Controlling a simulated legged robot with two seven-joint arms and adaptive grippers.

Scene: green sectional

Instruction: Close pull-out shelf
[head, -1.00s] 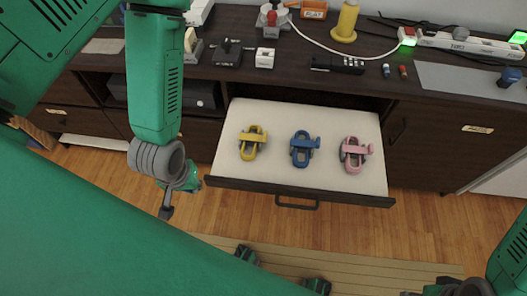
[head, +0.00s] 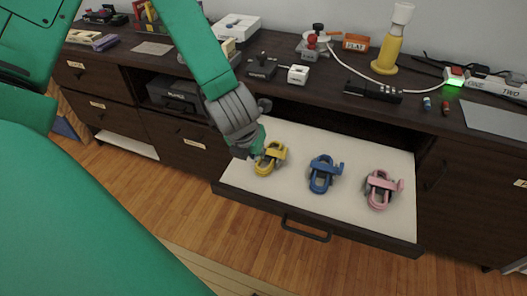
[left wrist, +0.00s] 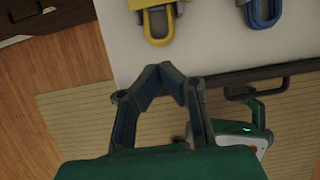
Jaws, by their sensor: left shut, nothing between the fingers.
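The pull-out shelf (head: 345,145) is extended from the dark cabinet, with a white top and a dark front. Its black handle (head: 306,229) is on the front and also shows in the left wrist view (left wrist: 256,92). A yellow item (head: 268,160), a blue item (head: 322,174) and a pink item (head: 381,190) lie on it. My left gripper (head: 252,152) is by the shelf's left part, near the yellow item. In the left wrist view its fingers (left wrist: 161,72) are together and empty, overlapping the shelf's front-left edge, left of the handle. My right gripper is out of view.
Closed drawers (head: 112,115) are at left. Wooden floor (head: 235,222) lies open in front.

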